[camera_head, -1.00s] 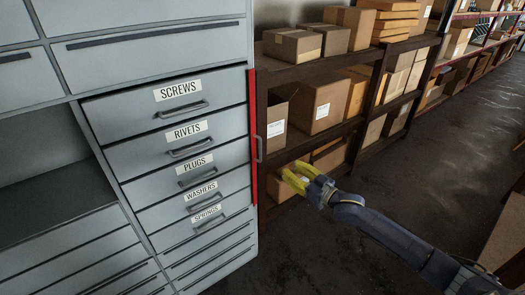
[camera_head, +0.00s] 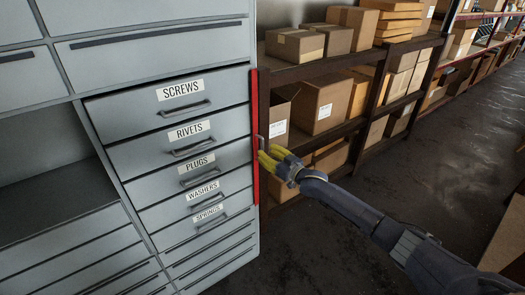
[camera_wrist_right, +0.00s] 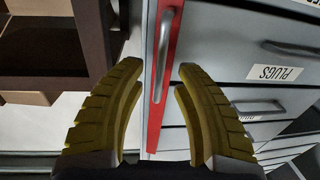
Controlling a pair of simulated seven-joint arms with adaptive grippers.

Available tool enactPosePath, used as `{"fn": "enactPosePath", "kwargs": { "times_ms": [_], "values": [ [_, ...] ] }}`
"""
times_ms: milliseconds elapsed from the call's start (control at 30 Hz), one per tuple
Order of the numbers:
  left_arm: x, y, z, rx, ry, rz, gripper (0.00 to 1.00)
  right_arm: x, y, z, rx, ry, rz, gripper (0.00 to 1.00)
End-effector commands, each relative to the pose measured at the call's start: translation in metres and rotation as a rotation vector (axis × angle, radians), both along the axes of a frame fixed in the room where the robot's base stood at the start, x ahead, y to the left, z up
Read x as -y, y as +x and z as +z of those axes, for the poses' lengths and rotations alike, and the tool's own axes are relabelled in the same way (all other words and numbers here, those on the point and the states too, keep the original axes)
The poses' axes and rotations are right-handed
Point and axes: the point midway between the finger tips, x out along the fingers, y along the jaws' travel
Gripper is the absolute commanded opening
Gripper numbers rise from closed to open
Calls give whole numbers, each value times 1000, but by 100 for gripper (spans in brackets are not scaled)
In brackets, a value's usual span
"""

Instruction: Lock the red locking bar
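The red locking bar (camera_head: 255,140) runs upright along the right edge of the grey drawer cabinet, with a grey handle on its side. In the right wrist view the bar (camera_wrist_right: 158,120) and its handle (camera_wrist_right: 164,50) show between and ahead of the yellow fingers. My right gripper (camera_head: 264,156) is at the handle's lower end. In the wrist view my right gripper (camera_wrist_right: 158,88) is open, with a finger on either side of the bar and handle. Whether the fingers touch the handle cannot be told. My left gripper is not in view.
Labelled drawers, from the screws drawer (camera_head: 170,105) down to the springs drawer (camera_head: 205,225), are left of the bar. A dark shelf rack (camera_head: 330,60) with cardboard boxes (camera_head: 320,103) stands close on the right. The floor (camera_head: 420,170) beyond is clear.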

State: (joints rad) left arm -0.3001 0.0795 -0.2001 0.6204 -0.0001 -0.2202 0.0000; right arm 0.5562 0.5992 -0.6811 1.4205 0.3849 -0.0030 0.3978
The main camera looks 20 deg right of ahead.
Motion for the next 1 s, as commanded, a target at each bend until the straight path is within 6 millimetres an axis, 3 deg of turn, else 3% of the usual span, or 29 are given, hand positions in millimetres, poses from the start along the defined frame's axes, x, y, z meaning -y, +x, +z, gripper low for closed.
{"fn": "enactPosePath", "kwargs": {
  "times_ms": [300, 733, 1000],
  "values": [
    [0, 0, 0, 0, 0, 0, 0, -11, 24, 0, 0, 0, -1, 32],
    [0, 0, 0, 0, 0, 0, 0, -13, 27, 0, 0, 0, 0, 36],
    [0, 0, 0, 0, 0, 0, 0, -13, 27, 0, 0, 0, 0, 4]
  ]
}}
